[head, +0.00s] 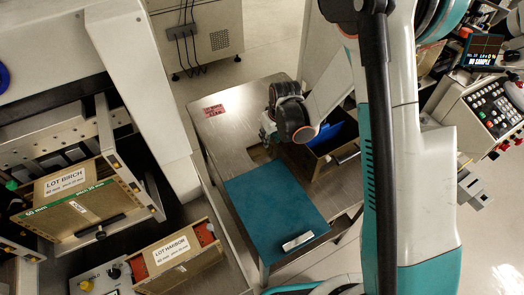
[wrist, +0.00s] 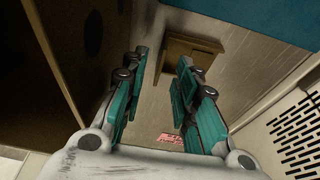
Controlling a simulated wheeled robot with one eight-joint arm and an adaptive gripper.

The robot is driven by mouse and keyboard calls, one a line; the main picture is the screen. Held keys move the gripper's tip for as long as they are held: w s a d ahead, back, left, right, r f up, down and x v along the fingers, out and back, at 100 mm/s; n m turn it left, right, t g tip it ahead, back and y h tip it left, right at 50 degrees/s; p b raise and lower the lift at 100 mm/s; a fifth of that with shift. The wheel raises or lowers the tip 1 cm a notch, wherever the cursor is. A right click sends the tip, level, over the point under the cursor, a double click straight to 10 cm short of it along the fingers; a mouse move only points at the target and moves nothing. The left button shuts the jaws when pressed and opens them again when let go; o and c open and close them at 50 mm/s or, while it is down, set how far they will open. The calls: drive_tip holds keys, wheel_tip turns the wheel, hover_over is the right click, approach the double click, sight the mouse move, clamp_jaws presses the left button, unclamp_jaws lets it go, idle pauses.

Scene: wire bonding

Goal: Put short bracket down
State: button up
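My gripper (wrist: 165,66) is open, with a clear gap between its teal-padded fingers and nothing held between them. In the head view, my gripper (head: 268,132) hangs over the far part of the metal table, partly hidden by its own wrist. A tan, block-like piece (wrist: 205,48) lies on the table beyond the fingertips, partly behind the right finger; it also shows beside my gripper in the head view (head: 260,155). A small silvery piece (head: 298,241) lies on the near edge of the blue mat (head: 265,205). I cannot tell which piece is the short bracket.
The metal table (head: 235,130) has a red label (head: 214,110) at its far left corner. Labelled boxes, Birch (head: 75,205) and Harbor (head: 180,262), stand left. Most of the mat is clear.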

sight(259, 148)
drive_tip(key=b+x, duration=0.1)
drive_tip(key=x, duration=0.2)
drive_tip(key=shift+w+f, duration=0.1)
drive_tip(key=shift+f, duration=0.1)
drive_tip(key=shift+r, duration=0.1)
clamp_jaws()
drive_tip(key=shift+r, duration=0.15)
